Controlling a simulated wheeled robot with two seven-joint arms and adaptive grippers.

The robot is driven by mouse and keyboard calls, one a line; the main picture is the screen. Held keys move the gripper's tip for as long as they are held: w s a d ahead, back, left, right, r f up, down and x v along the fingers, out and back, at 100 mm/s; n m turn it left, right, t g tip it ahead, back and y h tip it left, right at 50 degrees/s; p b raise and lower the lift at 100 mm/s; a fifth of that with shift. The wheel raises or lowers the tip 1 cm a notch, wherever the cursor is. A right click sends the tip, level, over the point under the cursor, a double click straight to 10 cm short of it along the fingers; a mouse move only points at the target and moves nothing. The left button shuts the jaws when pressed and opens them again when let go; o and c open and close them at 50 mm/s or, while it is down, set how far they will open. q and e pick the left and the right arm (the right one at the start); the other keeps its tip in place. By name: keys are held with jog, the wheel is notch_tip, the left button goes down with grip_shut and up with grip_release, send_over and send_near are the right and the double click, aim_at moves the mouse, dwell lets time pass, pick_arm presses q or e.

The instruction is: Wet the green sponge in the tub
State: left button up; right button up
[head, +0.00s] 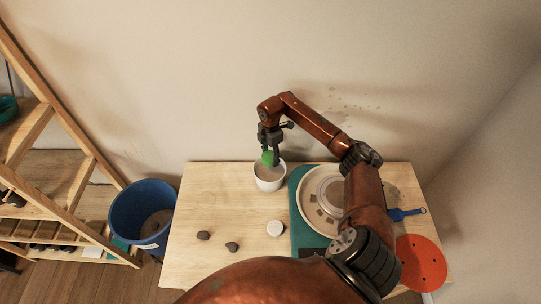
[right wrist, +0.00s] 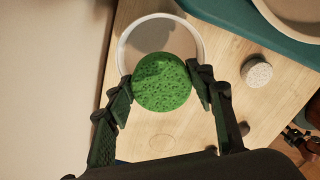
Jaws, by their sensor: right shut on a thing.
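The green sponge (head: 268,158) is a round, pitted piece held in my right gripper (head: 270,154). In the right wrist view the sponge (right wrist: 162,82) sits between the two fingers of the right gripper (right wrist: 160,90), which is shut on it. The tub (head: 269,178) is a small white round vessel on the table. The sponge is over the tub's opening in the head view. In the right wrist view the sponge covers part of the tub (right wrist: 124,50), and its rim shows behind. I cannot tell whether the sponge touches what is inside. My left gripper is not in view.
A teal-based pottery wheel (head: 300,240) stands right of the tub. A blue bucket (head: 142,215) and wooden shelf (head: 75,120) are left. An orange disc (head: 421,262) and blue-handled tool (head: 405,214) are right.

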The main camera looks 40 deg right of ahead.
jog(key=shift+f+b, duration=0.6)
jog(key=shift+f, duration=0.25)
notch_tip(320, 180, down, 3)
jog(key=shift+f+b, duration=0.1)
jog(key=shift+b, duration=1.1)
jog(key=shift+f, duration=0.15)
jog(key=shift+f+b, duration=1.4)
jog(key=shift+f, duration=1.8)
jog(key=shift+r, duration=0.15)
jog(key=shift+r+p, duration=4.05)
jog(key=shift+r, duration=1.35)
